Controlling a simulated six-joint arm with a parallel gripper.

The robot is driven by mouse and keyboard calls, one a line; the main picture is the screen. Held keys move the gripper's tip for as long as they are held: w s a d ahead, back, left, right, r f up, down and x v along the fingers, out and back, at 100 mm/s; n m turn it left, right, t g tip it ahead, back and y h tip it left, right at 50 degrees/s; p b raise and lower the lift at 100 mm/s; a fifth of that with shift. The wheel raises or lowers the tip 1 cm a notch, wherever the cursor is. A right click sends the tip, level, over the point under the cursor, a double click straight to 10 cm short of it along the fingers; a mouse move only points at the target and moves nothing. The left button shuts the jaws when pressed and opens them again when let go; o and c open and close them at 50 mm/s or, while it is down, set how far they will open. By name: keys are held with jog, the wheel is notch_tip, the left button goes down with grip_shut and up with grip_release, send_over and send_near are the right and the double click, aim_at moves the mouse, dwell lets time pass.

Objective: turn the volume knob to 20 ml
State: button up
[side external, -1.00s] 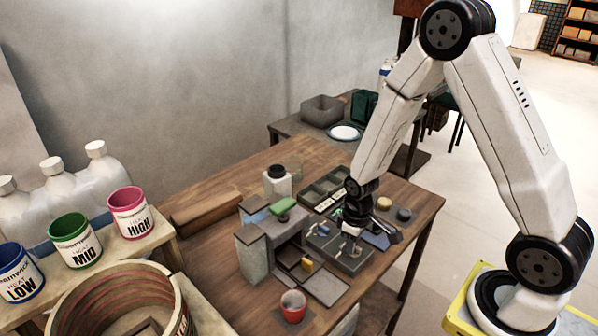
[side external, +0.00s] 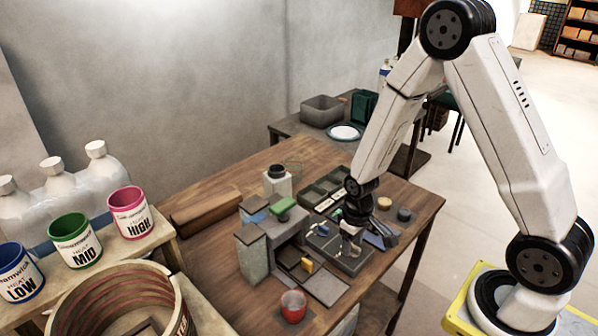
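My gripper (side external: 351,247) points down over a grey box-like unit (side external: 322,248) on the wooden table. Its fingertips are at or just above the top of this unit, and they are too small to show whether they are open or shut. The volume knob cannot be made out; the gripper may hide it. No scale or reading can be read. A grey device with a green top piece (side external: 283,204) and a small yellow part (side external: 307,266) stands just left of the gripper.
A white bottle with a black cap (side external: 278,182) and a compartment tray (side external: 326,186) are behind. Round pieces (side external: 404,214) lie to the right. Blue, green and pink cans (side external: 128,212) and a large vat (side external: 115,300) are at left.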

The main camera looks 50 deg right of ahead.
aim_at(353, 246)
jog(key=shift+r, duration=0.1)
dwell(0.3)
jog(key=shift+r, duration=3.8)
jog(key=s+a+r+t, duration=0.2)
jog(key=s+a+r, duration=0.2)
jog(key=s+r, duration=0.1)
jog(key=shift+a+r+t, duration=0.2)
jog(key=shift+a+t, duration=0.1)
